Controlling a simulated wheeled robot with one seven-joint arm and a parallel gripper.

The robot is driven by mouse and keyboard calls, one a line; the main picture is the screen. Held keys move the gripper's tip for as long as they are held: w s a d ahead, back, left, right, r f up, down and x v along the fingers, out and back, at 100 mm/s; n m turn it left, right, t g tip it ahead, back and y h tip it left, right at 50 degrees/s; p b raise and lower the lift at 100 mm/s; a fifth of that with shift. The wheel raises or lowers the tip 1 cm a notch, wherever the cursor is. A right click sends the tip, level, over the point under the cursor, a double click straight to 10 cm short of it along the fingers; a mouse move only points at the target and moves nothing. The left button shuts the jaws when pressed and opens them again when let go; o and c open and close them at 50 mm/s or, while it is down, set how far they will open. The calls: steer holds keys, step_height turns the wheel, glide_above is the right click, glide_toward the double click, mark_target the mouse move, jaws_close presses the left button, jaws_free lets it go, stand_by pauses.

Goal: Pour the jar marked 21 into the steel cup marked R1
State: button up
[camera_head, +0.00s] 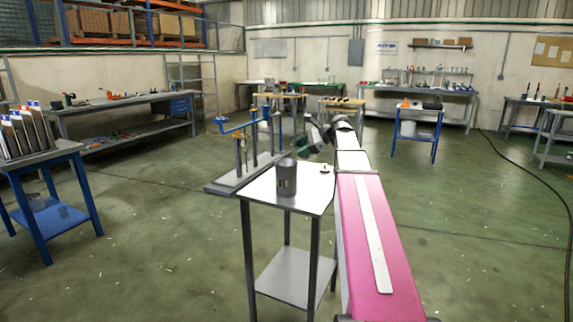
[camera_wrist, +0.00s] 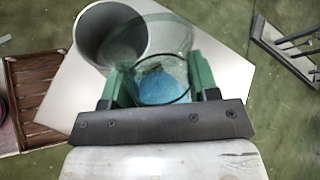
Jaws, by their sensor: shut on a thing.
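A clear greenish glass jar (camera_wrist: 165,82) with blue contents is held between the green fingers of my gripper (camera_wrist: 158,88) in the wrist view. No number is readable on it. In the head view the jar (camera_head: 301,144) is small, looks tilted, and is near the steel cup. The grey steel cup (camera_head: 286,178) stands upright on a small white-topped table, with a dark marking too blurred to read surely. The cup (camera_wrist: 108,38) shows its open mouth in the wrist view, partly overlapped by the jar's upper left. My gripper (camera_head: 318,140) is shut on the jar, above the table's back.
The small table's top (camera_head: 258,190) also bears a small dark item (camera_head: 325,169) at right. A stand with posts and blue clamps (camera_head: 240,126) is just behind left. A blue table with binders (camera_head: 30,130) is at left. The floor between is clear.

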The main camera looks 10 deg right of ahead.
steer(key=shift+s+r+h, duration=0.1)
steer(key=shift+r+h, duration=0.05)
steer(key=shift+h, duration=0.25)
steer(key=shift+f+n+h, duration=0.35)
steer(key=shift+n+h, duration=0.15)
steer(key=shift+h, duration=0.1)
steer(key=shift+r+n+t+h, duration=0.3)
steer(key=shift+r+h, duration=0.1)
steer(key=shift+h, duration=0.35)
steer(key=shift+r+n+t+h, duration=0.3)
steer(key=shift+r+h, duration=0.1)
steer(key=shift+h, duration=0.35)
stand_by(0.8)
steer(key=shift+s+a+f+n+t+h+p, duration=0.15)
steer(key=shift+a+f+t+h+p, duration=0.05)
steer(key=shift+a+h, duration=0.15)
steer(key=shift+s+a+f+n+t+h+p, duration=0.1)
steer(key=shift+a+f+n+t+h+p, duration=0.1)
steer(key=shift+a+h, duration=0.1)
stand_by(0.9)
steer(key=shift+a+r+n+t+h, duration=0.2)
steer(key=shift+r+n+t+h, duration=0.25)
steer(key=shift+h, duration=0.4)
stand_by(1.5)
